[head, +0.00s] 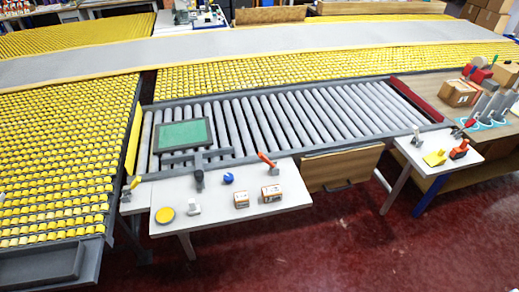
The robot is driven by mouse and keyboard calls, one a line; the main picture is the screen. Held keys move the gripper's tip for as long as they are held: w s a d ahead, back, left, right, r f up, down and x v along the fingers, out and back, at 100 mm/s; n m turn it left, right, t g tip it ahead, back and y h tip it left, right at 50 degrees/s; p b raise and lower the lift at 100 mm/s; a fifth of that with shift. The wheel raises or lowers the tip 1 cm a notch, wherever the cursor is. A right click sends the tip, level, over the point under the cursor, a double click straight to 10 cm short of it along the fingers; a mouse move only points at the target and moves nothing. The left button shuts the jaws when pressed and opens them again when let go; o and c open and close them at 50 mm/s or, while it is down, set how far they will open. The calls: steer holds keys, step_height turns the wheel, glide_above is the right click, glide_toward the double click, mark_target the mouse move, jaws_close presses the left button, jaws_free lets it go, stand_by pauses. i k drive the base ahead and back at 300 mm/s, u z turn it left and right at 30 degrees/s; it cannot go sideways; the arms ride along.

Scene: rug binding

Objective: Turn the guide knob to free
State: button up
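I cannot single out the guide knob for certain, and no free mark is legible. On the near white table a small blue round piece (228,178) sits near the middle. To its left a dark grey upright piece (199,180) stands at the table's back edge, below a grey bar (190,157) by the rollers. An orange-red lever (267,160) slants up at the back right of the same table. My gripper is not in view.
The white table (220,215) also holds a yellow disc (165,215), a small white piece (194,208) and two small boxes (271,193). A green panel (183,134) lies on the roller conveyor (290,118). A second table (440,165) stands right. The red floor (350,250) in front is clear.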

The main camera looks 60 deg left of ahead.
mark_target(229, 177)
steer(key=u, duration=4.6)
steer(key=k, duration=0.3)
steer(key=z, duration=0.35)
steer(key=i, duration=0.5)
